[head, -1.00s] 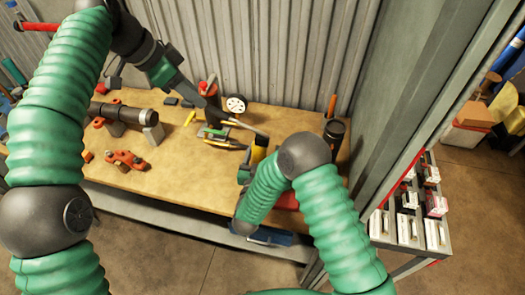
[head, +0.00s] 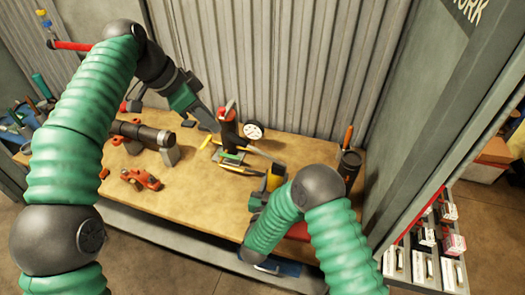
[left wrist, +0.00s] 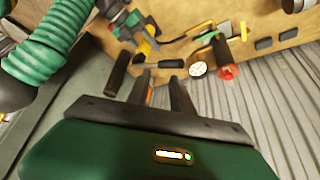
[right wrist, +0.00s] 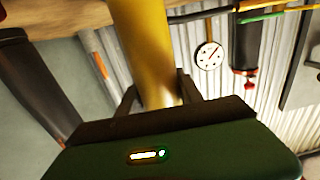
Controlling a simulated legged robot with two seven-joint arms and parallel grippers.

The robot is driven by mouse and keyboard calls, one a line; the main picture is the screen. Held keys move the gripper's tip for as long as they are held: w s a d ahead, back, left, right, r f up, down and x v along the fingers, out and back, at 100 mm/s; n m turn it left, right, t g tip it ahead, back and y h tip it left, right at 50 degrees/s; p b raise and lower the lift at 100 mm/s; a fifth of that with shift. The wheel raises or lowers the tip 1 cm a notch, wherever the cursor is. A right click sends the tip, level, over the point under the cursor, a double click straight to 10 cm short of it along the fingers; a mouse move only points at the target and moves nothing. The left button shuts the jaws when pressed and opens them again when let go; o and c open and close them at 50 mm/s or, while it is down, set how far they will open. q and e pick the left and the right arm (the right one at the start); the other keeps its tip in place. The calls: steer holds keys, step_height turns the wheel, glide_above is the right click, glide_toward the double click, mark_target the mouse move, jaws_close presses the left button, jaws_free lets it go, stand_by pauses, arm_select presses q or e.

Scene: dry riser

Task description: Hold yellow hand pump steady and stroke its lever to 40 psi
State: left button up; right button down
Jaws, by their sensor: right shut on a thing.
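The yellow hand pump (head: 274,181) stands near the front right of the bench. In the right wrist view its yellow barrel (right wrist: 143,45) rises between my right fingers. My right gripper (right wrist: 155,92) is shut on it; in the head view my own arm partly hides this grip. A grey bar (head: 264,155), seemingly the lever, slants from near the pump toward the back left. The white round gauge (head: 253,131) also shows in the right wrist view (right wrist: 209,55); its reading is too small to tell. My left gripper (left wrist: 162,80) is open and empty, above the back of the bench.
A red-and-black cylinder (head: 229,128) stands close by my left gripper. A black cup (head: 349,165) with an orange-handled tool is right of the pump. A dark pipe (head: 140,133) and an orange tool (head: 141,179) lie left. The front middle of the bench (head: 195,195) is clear.

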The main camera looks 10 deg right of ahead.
arm_select(q)
steer(key=w+a+f+n+t, duration=0.1)
steer(key=w+f, duration=0.1)
steer(key=w, duration=0.1)
steer(key=w+a+f+n+t+y, duration=0.1)
steer(key=w+f+t, duration=0.1)
steer(key=w+f, duration=0.1)
steer(key=w+a+f+n+t, duration=0.1)
steer(key=w+f, duration=0.1)
steer(key=f, duration=0.1)
steer(key=shift+w+a+y, duration=0.2)
steer(key=shift+w+y, duration=0.1)
steer(key=shift+w, duration=0.1)
jaws_close()
steer(key=w+a+f+n+t, duration=0.2)
steer(key=w+f+t, duration=0.1)
steer(key=f+t, duration=0.15)
steer(key=s+d+r+t+h, duration=0.2)
steer(key=s+d+t+h, duration=0.1)
steer(key=s, duration=0.5)
steer(key=s+d+r+m+t+h, duration=0.1)
steer(key=s+d+r+t+h, duration=0.1)
steer(key=s+d, duration=0.3)
steer(key=s+t+h, duration=0.1)
steer(key=s, duration=0.3)
steer(key=shift+s+r+h, duration=0.25)
steer(key=shift+h, duration=0.15)
steer(key=shift+a, duration=0.1)
